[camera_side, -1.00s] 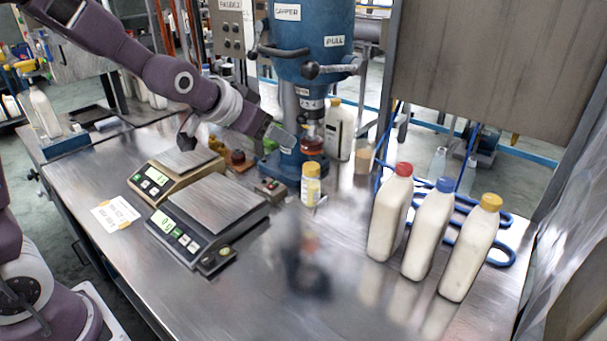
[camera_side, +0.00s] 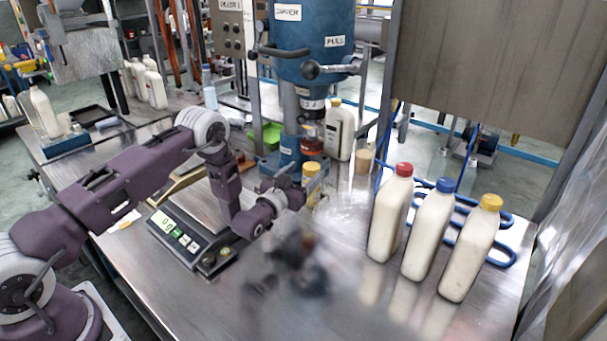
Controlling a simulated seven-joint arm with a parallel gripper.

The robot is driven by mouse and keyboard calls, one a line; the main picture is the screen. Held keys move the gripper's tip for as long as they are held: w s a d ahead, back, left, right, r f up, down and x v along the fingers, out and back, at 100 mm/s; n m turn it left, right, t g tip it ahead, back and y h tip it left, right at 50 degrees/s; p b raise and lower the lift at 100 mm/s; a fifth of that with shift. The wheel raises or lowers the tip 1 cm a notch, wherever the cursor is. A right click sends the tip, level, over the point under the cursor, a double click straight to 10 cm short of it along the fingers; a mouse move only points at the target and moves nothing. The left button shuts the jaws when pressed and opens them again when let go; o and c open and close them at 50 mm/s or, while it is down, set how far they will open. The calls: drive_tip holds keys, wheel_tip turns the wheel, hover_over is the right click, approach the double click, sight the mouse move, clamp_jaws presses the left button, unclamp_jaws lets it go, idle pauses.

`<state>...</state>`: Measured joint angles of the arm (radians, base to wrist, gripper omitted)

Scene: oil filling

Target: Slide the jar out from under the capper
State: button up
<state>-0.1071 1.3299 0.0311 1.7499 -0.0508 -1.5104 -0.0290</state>
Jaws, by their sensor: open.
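The capper (camera_side: 311,60) is a blue column machine at the back of the steel table, with a "PULL" label and a handle. Under its head is a small jar (camera_side: 312,146) with a reddish-brown top; its lower part is hard to make out. A small yellow-capped bottle (camera_side: 311,184) stands in front of the capper base. My gripper (camera_side: 295,184) is low over the table, just left of this bottle and in front of the capper, apart from the jar. It is open with nothing seen in it; its fingers are small and partly hidden by my wrist.
Three large white bottles with red (camera_side: 388,214), blue (camera_side: 427,230) and yellow (camera_side: 470,248) caps stand at the right. A digital scale (camera_side: 185,240) lies under my arm at the left. A white jug (camera_side: 339,132) stands behind the capper. The front middle table is clear.

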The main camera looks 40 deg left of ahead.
drive_tip(key=shift+w+a, duration=0.2)
drive_tip(key=shift+w, duration=1)
drive_tip(key=shift+w+a, duration=0.15)
drive_tip(key=shift+w, duration=1)
drive_tip(key=shift+w+a, duration=0.2)
drive_tip(key=shift+w, duration=1)
